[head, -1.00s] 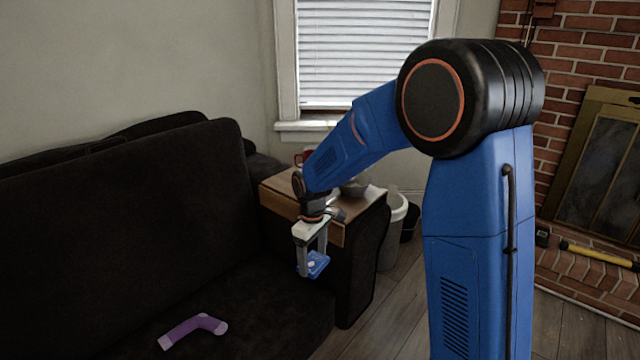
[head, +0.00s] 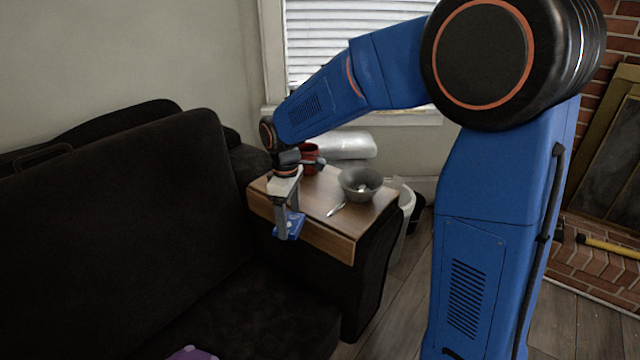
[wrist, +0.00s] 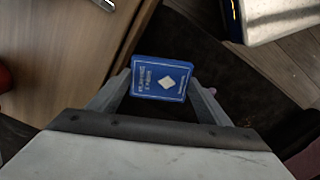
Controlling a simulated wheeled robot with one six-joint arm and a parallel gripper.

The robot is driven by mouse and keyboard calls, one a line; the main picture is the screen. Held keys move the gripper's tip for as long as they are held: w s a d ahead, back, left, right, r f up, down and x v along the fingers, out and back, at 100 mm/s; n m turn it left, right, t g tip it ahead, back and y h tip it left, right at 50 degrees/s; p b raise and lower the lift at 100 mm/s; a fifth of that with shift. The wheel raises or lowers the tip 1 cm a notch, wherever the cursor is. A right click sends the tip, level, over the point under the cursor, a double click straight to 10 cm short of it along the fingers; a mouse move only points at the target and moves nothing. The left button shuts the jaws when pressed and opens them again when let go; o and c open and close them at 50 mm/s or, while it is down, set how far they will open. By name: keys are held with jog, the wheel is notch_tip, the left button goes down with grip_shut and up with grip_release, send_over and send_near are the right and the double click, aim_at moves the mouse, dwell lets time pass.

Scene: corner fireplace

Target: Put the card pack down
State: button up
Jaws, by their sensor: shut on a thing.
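The card pack (wrist: 161,78) is a blue box with a white diamond and white lettering, seen in the wrist view. My gripper (head: 288,230) is shut on the card pack, with one finger at each side of it. In the head view the card pack (head: 294,224) shows at the fingertips, in front of the near left edge of the wooden tray top (head: 318,222) on the dark sofa arm. In the wrist view the pack appears beside the wooden edge, over the dark seat.
A grey bowl (head: 360,184), a red mug (head: 310,156) and a small metallic item (head: 336,209) are on the wooden top. The sofa seat (head: 240,315) has a purple item (head: 190,353) at the front. A white bin (head: 404,205) stands right of the sofa arm.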

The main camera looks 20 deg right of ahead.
send_near(328, 199)
notch_tip(328, 199, down, 5)
jog(key=shift+w+f, duration=0.15)
jog(key=shift+f, duration=0.3)
jog(key=shift+f, duration=0.1)
jog(key=o, duration=1.1)
notch_tip(328, 199, up, 12)
jog(key=shift+r, duration=0.15)
